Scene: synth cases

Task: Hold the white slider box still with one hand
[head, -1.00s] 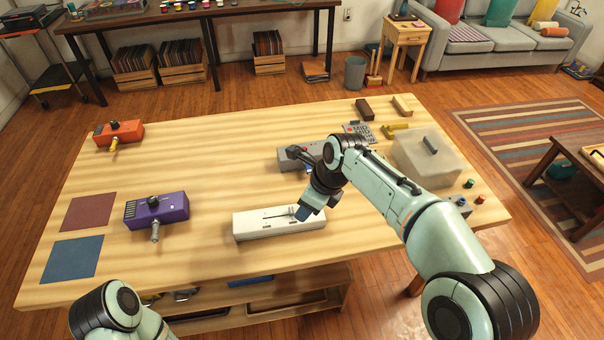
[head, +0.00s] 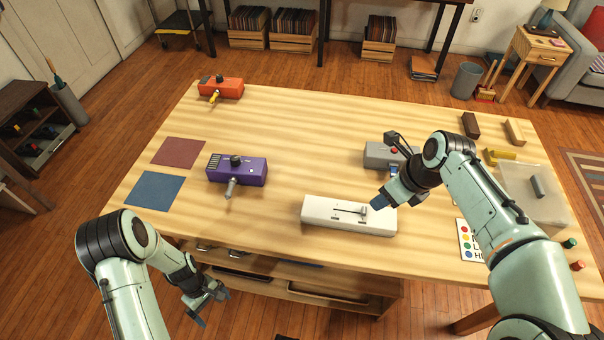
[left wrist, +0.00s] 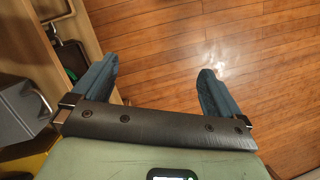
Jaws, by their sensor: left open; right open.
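The white slider box (head: 335,214) lies on the wooden table near its front edge in the head view. A small slider knob and a dark slot show on its top. My right gripper (head: 382,200) is at the box's right end, by the slider; it is open, and I cannot tell whether its fingers touch the box. My left gripper (head: 205,301) is open and empty, low in front of the table's front edge and well left of the box. In the left wrist view its blue fingers (left wrist: 155,88) are spread apart over the floor.
A purple box (head: 250,172) with a knob and handle stands left of the white box. A grey box (head: 378,156) is behind my right gripper. A translucent lidded case (head: 545,215) stands at the right. An orange box (head: 228,88) is at the back left. The table's middle is clear.

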